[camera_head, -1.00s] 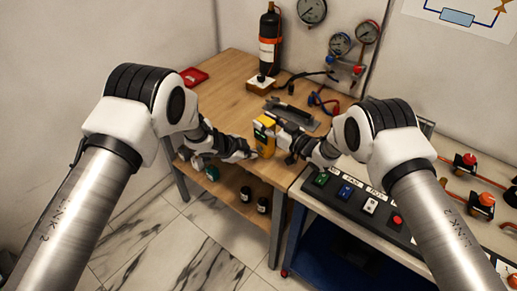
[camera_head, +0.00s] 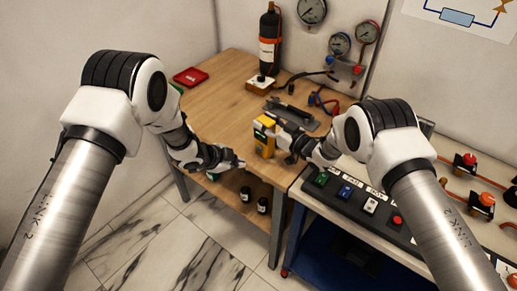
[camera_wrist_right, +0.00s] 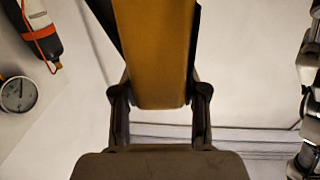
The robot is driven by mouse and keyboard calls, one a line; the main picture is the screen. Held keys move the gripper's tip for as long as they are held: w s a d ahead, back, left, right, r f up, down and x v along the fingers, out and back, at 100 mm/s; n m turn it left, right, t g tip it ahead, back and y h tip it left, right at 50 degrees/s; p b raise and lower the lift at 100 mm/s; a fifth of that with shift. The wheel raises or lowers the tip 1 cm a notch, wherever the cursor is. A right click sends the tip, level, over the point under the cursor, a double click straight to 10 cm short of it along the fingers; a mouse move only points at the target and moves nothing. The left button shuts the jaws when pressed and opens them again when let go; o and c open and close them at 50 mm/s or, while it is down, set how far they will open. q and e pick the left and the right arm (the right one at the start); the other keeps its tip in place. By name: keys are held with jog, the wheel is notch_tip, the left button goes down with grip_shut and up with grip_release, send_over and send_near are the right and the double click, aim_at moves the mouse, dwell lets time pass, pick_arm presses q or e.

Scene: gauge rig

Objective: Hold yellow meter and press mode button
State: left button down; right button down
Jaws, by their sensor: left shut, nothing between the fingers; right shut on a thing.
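The yellow meter (camera_head: 264,139) is upright above the wooden table's front right part, its dark face turned toward the left and front. My right gripper (camera_head: 279,139) is shut on the meter from the right. In the right wrist view the meter's yellow body (camera_wrist_right: 155,55) sits between the two fingers of the right gripper (camera_wrist_right: 160,105). My left gripper (camera_head: 239,163) is shut and empty, a short way left of and lower than the meter, apart from it. The mode button is too small to make out.
The wooden table (camera_head: 215,100) has free room at its left and middle. A dark tray (camera_head: 291,114) lies behind the meter. A black cylinder (camera_head: 269,40) and a red dish (camera_head: 190,76) are farther back. A button panel (camera_head: 345,192) is at front right.

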dwell(0.4)
jog(key=c, duration=0.5)
grip_release()
jog(key=shift+c, duration=0.2)
